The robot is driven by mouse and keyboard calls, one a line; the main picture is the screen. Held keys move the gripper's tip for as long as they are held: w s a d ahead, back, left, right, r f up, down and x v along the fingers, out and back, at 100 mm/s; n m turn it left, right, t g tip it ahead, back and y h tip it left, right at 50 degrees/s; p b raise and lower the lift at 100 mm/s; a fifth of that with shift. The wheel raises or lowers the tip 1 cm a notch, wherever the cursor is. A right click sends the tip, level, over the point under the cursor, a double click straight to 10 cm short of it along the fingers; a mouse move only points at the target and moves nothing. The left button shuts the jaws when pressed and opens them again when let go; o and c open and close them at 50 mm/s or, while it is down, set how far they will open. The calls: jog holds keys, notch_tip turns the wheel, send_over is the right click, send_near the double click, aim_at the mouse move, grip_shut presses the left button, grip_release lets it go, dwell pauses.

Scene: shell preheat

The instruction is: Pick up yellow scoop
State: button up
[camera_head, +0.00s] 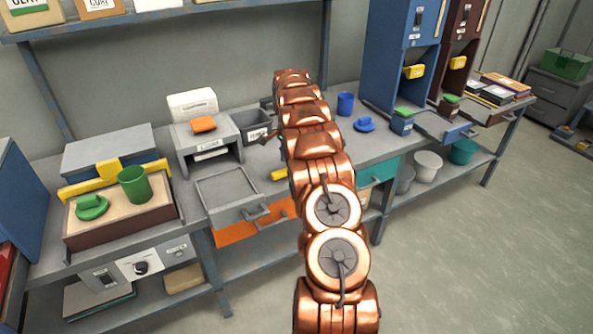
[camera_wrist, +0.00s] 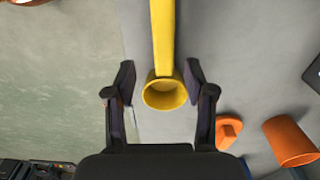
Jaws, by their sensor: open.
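The yellow scoop (camera_wrist: 164,92) lies on the grey bench top in the wrist view, its round cup near the middle and its long handle running up out of the frame. My gripper (camera_wrist: 160,82) is open, with one dark finger on each side of the cup and a gap on both sides. Whether the fingers are down at the cup's height is hard to tell. In the head view a small yellow piece, likely the scoop (camera_head: 279,174), shows at the left edge of my arm. My arm hides the rest of it, and the gripper cannot be made out there.
An orange cup (camera_wrist: 290,141) and an orange lid-like piece (camera_wrist: 229,130) lie right of the gripper. The bench edge and floor (camera_wrist: 60,90) are to the left. In the head view, a grey bin (camera_head: 252,125) and blue cup (camera_head: 345,104) stand on the bench beside my arm.

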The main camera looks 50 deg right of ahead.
jog(key=f, duration=0.1)
jog(key=f+p, duration=0.1)
jog(key=f, duration=0.2)
jog(key=shift+w+f+p, duration=0.3)
jog(key=shift+f+p, duration=0.05)
jog(key=shift+f, duration=0.05)
grip_shut()
